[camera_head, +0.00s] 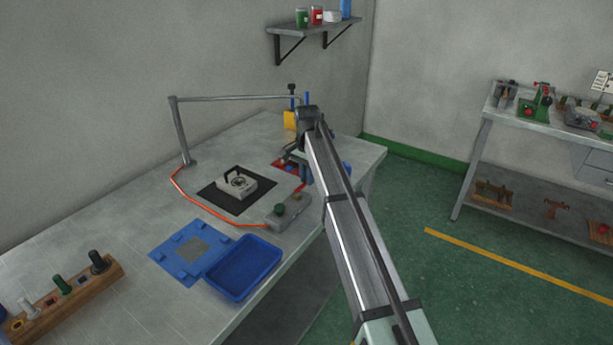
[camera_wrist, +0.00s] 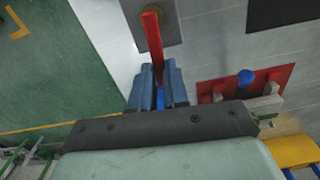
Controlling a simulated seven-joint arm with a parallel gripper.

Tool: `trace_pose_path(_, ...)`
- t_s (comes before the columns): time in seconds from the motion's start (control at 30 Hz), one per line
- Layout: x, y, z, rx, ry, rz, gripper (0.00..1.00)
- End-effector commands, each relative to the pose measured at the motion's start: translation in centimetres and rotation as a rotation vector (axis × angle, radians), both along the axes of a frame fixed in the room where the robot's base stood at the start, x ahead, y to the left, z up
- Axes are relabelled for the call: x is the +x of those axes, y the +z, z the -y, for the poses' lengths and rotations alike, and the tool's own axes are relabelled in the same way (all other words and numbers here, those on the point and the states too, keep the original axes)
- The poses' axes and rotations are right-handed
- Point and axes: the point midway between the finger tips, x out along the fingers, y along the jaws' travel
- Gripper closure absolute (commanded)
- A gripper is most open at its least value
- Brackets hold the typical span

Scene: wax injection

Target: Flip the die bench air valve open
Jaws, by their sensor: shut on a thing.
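The air valve's red lever (camera_wrist: 152,40) rises from a grey base (camera_wrist: 170,25) in the wrist view. My gripper (camera_wrist: 158,82) has its blue fingers closed around the lever's near end. In the head view my gripper (camera_head: 303,174) is over the right side of the bench, partly hidden by my arm. How far the lever is turned is hard to tell.
The grey bench (camera_head: 130,222) carries a blue tray (camera_head: 243,268), a blue fixture plate (camera_head: 170,262), a metal die (camera_head: 237,184) on a black mat and an orange hose (camera_head: 205,209). A red plate (camera_wrist: 286,78) with a blue knob (camera_wrist: 246,77) is close to my gripper's right. Green floor lies beyond the bench edge.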

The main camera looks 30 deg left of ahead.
Motion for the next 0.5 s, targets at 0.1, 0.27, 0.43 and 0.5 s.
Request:
trace_pose_path(0.1,-0.1,0.0,0.5,-0.001,-0.074,0.000,1.00)
trace_pose_path(0.27,-0.3,0.0,1.2,-0.001,-0.211,-0.001,1.00)
trace_pose_path(0.43,-0.6,0.0,1.9,-0.001,-0.373,-0.001,1.00)
trace_pose_path(0.5,-0.8,0.0,2.2,-0.001,-0.439,-0.001,1.00)
